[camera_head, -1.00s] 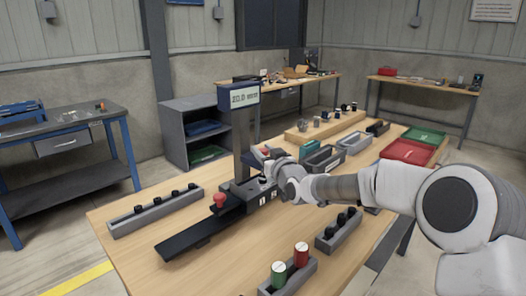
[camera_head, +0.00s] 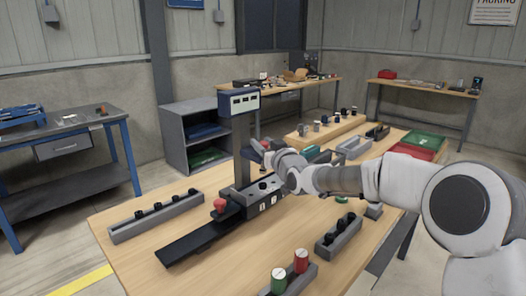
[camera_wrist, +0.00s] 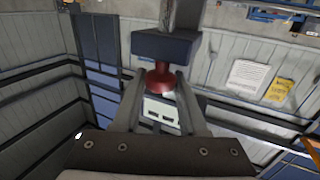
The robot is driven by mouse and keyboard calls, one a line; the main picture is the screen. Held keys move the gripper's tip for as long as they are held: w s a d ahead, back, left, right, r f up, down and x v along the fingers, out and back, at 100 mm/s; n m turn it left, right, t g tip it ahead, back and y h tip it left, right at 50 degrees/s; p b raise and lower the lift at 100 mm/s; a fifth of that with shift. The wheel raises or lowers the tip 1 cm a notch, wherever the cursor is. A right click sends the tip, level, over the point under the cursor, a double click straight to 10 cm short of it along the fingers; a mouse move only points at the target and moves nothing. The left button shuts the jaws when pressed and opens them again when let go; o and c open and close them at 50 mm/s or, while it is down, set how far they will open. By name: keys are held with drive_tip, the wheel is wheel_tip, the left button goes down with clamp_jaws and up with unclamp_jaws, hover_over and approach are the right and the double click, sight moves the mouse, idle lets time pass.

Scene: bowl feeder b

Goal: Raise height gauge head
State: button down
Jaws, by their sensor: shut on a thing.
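The height gauge stands on the near table, with a grey upright column (camera_head: 241,150) and a display box (camera_head: 238,102) on top. Its dark blue sliding head (camera_head: 251,152) is beside the column, partly covered by my gripper. In the wrist view, the red knob (camera_wrist: 160,84) sits between my two fingers, against the dark blue head (camera_wrist: 166,46). My gripper (camera_wrist: 161,78) is shut on this knob. The display shows in the wrist view (camera_wrist: 162,109) too, beyond the knob. A second red knob (camera_head: 219,205) stands on the gauge's dark base (camera_head: 262,192).
A grey rack with black knobs (camera_head: 157,216) lies left of the gauge. A rack with green (camera_head: 278,280) and red (camera_head: 301,261) cylinders is in front, with another black-knob rack (camera_head: 338,238) right. A red tray (camera_head: 412,152) and green tray (camera_head: 424,139) are at the far right.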

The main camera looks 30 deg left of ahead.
drive_tip(key=shift+r, duration=0.45)
drive_tip(key=c, duration=0.7)
unclamp_jaws()
drive_tip(key=shift+c, duration=0.2)
drive_tip(key=shift+o, duration=1.4)
drive_tip(key=shift+f, duration=0.2)
drive_tip(key=v, duration=1.7)
drive_tip(key=shift+d, duration=0.2)
drive_tip(key=shift+s, duration=0.1)
